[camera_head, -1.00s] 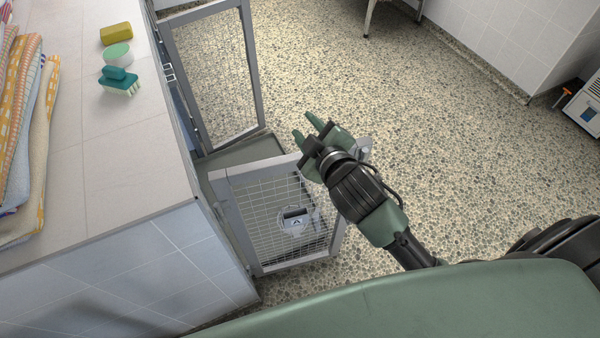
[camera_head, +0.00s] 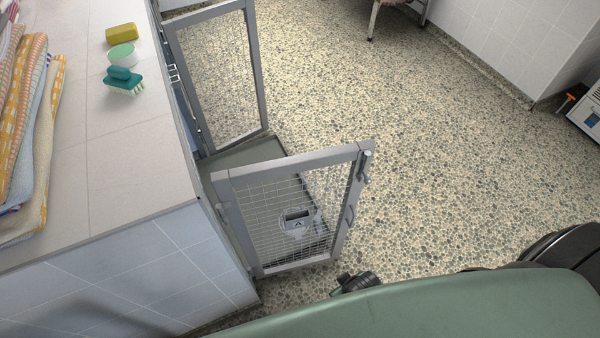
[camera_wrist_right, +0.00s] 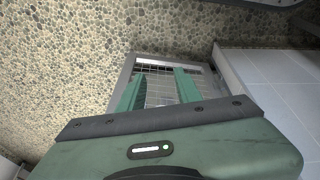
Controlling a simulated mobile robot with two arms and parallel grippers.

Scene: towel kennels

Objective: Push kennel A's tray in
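Kennel A's tray (camera_head: 250,152) is a flat grey-green slab that juts from the kennel front between two open mesh doors. Part of it shows only through the near door's mesh. In the head view only a dark piece of an arm shows at my body's edge. My left gripper is not in view.
The far mesh door (camera_head: 258,70) also stands open. The tiled counter (camera_head: 110,180) above the kennels holds folded towels (camera_head: 30,120), a teal brush (camera_head: 122,80), a green-white round item (camera_head: 121,54) and a yellow sponge (camera_head: 121,33). The pebbled floor (camera_head: 430,150) to the right is clear.

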